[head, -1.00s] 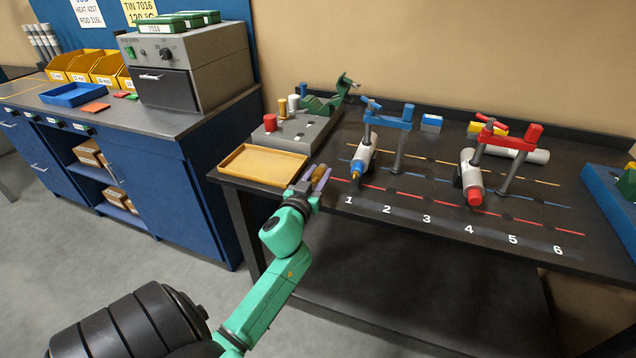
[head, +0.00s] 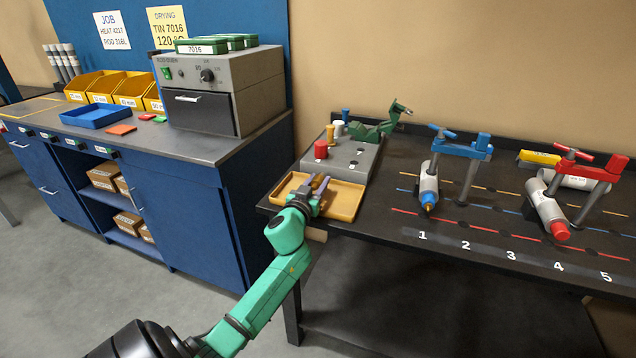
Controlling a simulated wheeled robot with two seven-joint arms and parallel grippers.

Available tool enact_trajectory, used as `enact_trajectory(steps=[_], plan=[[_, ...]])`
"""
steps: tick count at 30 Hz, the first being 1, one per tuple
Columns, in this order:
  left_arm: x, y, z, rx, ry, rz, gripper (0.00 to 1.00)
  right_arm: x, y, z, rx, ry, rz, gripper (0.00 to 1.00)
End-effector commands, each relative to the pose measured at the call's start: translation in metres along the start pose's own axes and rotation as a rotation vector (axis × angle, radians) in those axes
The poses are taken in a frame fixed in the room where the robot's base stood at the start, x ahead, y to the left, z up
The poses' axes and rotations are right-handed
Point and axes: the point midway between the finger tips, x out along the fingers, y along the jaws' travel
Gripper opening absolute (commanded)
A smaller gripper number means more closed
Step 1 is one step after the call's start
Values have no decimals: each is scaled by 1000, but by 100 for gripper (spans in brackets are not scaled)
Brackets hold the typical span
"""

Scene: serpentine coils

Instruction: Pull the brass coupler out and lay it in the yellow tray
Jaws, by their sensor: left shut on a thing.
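The yellow tray (head: 347,206) lies at the left end of the dark bench, in front of the grey block. My left gripper (head: 319,187) is over the left part of the tray. It is shut on a small brass-brown piece, which looks like the brass coupler (head: 310,182) and is partly hidden by the fingers. I cannot tell whether the piece touches the tray floor. My right gripper is not in view.
A grey block (head: 352,165) with a red knob (head: 321,149) and a green clamp (head: 377,131) stands behind the tray. A blue clamp stand (head: 455,150) and a red clamp stand (head: 590,172) hold tubes to the right. A blue cabinet (head: 180,205) stands left.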

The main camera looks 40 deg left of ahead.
Motion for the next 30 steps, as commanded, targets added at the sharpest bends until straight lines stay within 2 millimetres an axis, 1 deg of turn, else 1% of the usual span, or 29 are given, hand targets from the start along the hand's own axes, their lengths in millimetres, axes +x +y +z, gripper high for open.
enact_trajectory(steps=[1,3,7,11,12,14,15,25,28,30], plan=[[0,0,8,1,1,1,0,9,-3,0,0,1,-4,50],[0,0,10,1,1,1,0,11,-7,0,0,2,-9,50],[0,0,10,0,1,1,0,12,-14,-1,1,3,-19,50],[0,0,9,0,1,1,0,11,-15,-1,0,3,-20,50],[0,0,9,0,1,1,43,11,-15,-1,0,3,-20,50],[0,0,9,0,1,1,66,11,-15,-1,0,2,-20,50],[0,0,9,0,1,1,74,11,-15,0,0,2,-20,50],[-2,0,10,0,0,1,74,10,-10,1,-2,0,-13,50],[-10,1,11,-1,-1,2,74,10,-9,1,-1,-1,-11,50],[-22,1,11,-2,-1,2,74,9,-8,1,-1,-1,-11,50]])
